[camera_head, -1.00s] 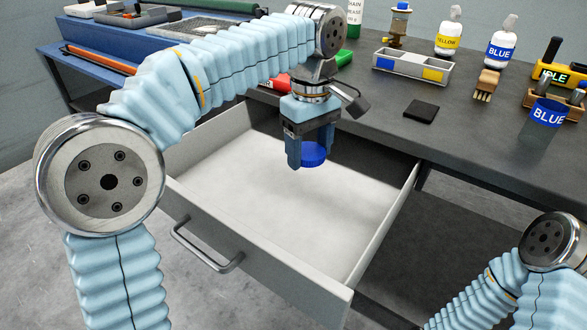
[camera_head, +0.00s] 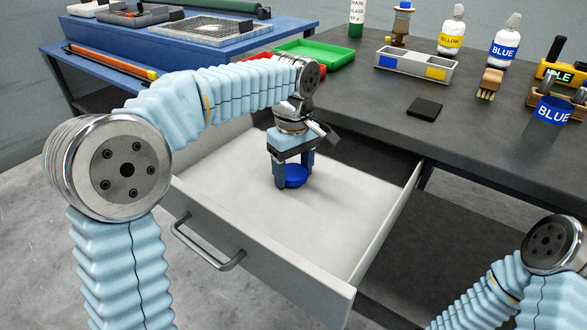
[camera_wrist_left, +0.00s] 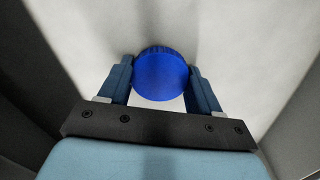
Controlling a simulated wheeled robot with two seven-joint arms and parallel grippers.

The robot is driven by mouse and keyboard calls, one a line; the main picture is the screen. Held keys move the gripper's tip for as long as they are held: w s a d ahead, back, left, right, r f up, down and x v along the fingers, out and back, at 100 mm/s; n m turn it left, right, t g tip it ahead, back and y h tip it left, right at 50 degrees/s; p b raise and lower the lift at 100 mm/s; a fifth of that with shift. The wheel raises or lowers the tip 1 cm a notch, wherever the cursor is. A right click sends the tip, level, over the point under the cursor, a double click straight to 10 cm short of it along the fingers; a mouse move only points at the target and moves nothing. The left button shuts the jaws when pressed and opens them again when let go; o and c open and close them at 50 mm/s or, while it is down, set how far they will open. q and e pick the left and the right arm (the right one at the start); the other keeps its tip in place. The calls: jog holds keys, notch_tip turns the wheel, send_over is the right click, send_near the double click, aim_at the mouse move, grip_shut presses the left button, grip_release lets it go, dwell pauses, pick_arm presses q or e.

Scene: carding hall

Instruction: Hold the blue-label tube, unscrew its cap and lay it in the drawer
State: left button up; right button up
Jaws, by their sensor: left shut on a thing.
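My left gripper (camera_head: 293,184) is shut on the round blue cap (camera_head: 296,177). It points down into the open drawer (camera_head: 235,208), with the cap low over or at the pale drawer floor; I cannot tell whether they touch. The left wrist view shows the ribbed cap (camera_wrist_left: 161,75) between the two fingertips (camera_wrist_left: 161,82). The blue-label tube (camera_head: 552,111) stands at the right edge of the head view, apart from the cap, with no cap visible on it. What holds the tube is unclear. My right gripper is not seen; only part of that arm shows at lower right.
The bench top (camera_head: 385,108) carries a green tray (camera_head: 318,56), a divided grey box (camera_head: 417,65), a black pad (camera_head: 424,108), a wooden brush (camera_head: 490,83) and yellow-label (camera_head: 452,40) and blue-label bottles (camera_head: 504,50). The drawer floor around the cap is clear.

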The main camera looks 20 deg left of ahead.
pick_arm(q)
jog(key=o, duration=1.2)
jog(key=shift+f, duration=0.1)
